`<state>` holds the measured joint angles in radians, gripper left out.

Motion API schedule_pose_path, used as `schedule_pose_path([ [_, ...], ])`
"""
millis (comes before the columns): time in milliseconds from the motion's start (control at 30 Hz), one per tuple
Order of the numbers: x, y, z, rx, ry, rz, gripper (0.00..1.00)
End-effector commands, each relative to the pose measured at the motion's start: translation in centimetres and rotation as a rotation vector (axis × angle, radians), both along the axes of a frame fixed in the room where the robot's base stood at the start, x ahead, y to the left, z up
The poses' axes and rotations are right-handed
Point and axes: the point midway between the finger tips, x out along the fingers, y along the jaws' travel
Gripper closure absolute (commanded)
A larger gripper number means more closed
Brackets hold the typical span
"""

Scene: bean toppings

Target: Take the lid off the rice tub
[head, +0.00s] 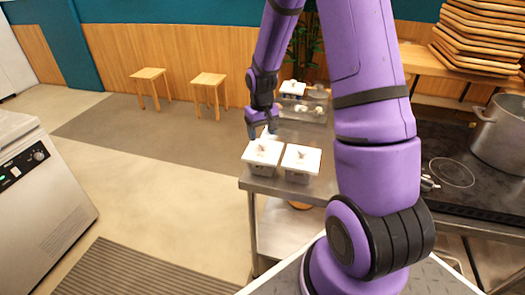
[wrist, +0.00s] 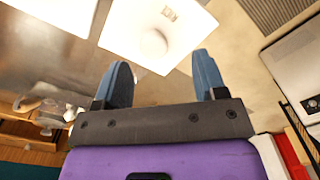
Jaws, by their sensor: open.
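Two lidded tubs stand side by side at the near end of the steel counter. The left tub (head: 262,169) has a white lid (head: 258,157), and the right tub (head: 298,177) has a similar white lid (head: 302,155). Which one holds rice I cannot tell. My gripper (head: 262,134) is open and empty, above the back of the left lid. In the wrist view my gripper (wrist: 163,68) has its blue fingers spread, with the left lid (wrist: 180,30) and its round knob (wrist: 153,43) just beyond the tips. The other lid (wrist: 65,14) shows at the upper left.
More containers (head: 304,108) stand farther back on the counter (head: 315,137). A stove with a large pot (head: 501,135) is at the right, below stacked wooden trays (head: 480,35). Two stools (head: 208,82) stand by the back wall.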

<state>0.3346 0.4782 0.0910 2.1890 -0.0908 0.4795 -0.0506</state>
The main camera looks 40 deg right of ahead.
Motion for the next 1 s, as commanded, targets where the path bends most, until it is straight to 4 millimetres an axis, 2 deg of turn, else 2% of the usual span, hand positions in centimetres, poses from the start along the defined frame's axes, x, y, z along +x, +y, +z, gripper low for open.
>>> schedule_pose_path([
  [167,0.0,-0.1,-1.0,0.000,0.000,0.000,0.35],
  [533,0.3,-0.8,-5.3,0.000,0.000,0.000,0.35],
  [833,0.3,-0.8,-5.7,0.000,-0.002,0.000,0.35],
  [867,0.3,-0.8,-5.7,0.000,-0.002,-0.001,0.37],
  [1000,0.3,-0.8,-5.7,0.000,-0.002,0.000,0.70],
])
